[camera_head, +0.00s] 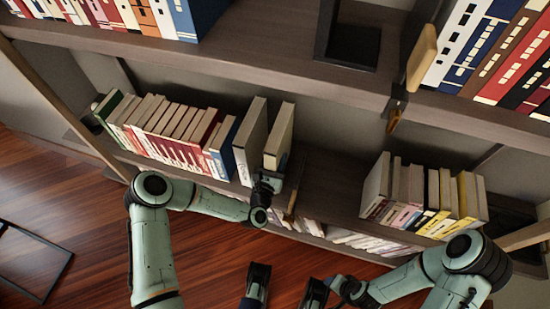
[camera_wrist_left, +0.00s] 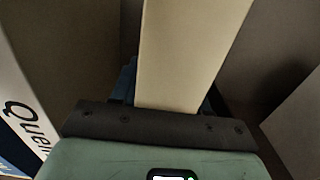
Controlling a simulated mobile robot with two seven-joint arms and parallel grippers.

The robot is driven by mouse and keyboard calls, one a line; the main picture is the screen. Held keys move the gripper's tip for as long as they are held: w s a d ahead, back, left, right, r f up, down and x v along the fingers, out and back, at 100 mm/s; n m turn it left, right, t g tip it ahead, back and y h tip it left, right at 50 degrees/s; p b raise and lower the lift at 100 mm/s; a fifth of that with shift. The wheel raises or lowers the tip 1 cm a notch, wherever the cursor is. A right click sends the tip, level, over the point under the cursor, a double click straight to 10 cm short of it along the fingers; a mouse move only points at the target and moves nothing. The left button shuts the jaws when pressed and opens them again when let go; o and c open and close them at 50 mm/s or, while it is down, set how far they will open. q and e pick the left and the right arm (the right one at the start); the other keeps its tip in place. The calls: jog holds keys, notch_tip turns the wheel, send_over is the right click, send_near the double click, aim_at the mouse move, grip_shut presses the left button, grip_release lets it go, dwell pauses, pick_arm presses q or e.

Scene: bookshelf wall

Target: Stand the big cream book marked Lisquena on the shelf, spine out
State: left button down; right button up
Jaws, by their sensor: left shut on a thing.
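A thick cream book (camera_head: 279,136) stands upright on the middle shelf, at the right end of the left row. Its title cannot be read. My left gripper (camera_head: 273,178) is shut on this book from the front; in the left wrist view the cream book (camera_wrist_left: 190,55) rises between the jaws. To its left stands a large book with a pale spine (camera_head: 243,165), slightly apart. In the left wrist view this neighbour's spine (camera_wrist_left: 22,115) shows part of a word, like "Quena". My right gripper (camera_head: 286,285) is low in the head view, fingers apart and empty.
A row of books (camera_head: 165,125) fills the shelf to the left. Another group (camera_head: 425,195) stands to the right, with bare shelf (camera_head: 335,180) between. A lower shelf holds more books.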

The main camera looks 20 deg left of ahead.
pick_arm(q)
jog(key=shift+r, duration=0.15)
pick_arm(e)
jog(key=shift+f, duration=0.2)
pick_arm(q)
jog(key=shift+c, duration=2.4)
grip_release()
jog(key=s+p, duration=0.1)
jog(key=s, duration=1.2)
jog(key=shift+s+a+f, duration=0.2)
jog(key=shift+f, duration=0.15)
pick_arm(e)
jog(key=shift+s+a+r+g, duration=0.15)
jog(key=shift+s+a+r, duration=0.1)
jog(key=shift+s+r, duration=0.25)
jog(key=shift+s+a+r+g, duration=0.15)
jog(key=shift+s+a+r, duration=0.05)
jog(key=shift+s+r, duration=0.25)
